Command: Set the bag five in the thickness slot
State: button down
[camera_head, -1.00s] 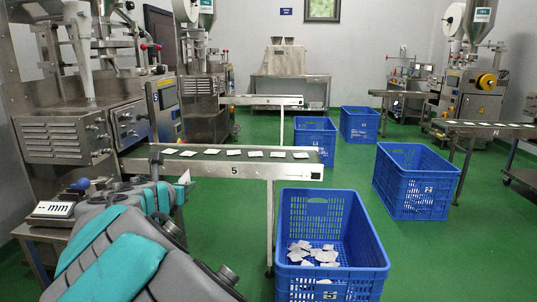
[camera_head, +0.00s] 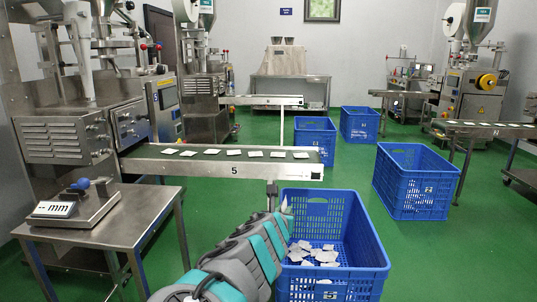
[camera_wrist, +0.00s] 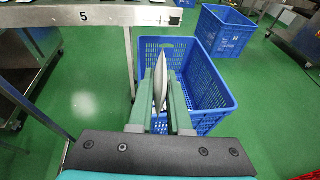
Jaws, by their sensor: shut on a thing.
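My gripper (camera_wrist: 161,84) is shut on a white teabag (camera_wrist: 160,72), which stands on edge between the two green fingers. In the head view the bag (camera_head: 284,203) shows as a small pale tip past the end of my arm, in front of the left wall of the near blue crate. The thickness gauge (camera_head: 97,207), with an mm display and a blue knob (camera_head: 80,184), sits on a small steel table at the left, well away from my gripper. Its slot is too small to make out.
Conveyor 5 (camera_head: 200,167) carries a row of bags behind my arm. The near blue crate (camera_head: 350,232) holds several loose bags. More blue crates (camera_head: 415,190) stand on the green floor at the right. A steel table (camera_head: 150,215) bears the gauge.

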jog(key=w+d+f, duration=0.1)
jog(key=d+f, duration=0.2)
jog(key=d, duration=0.8)
jog(key=shift+f+m+h, duration=0.3)
jog(key=shift+f, duration=0.1)
jog(key=shift+d, duration=0.1)
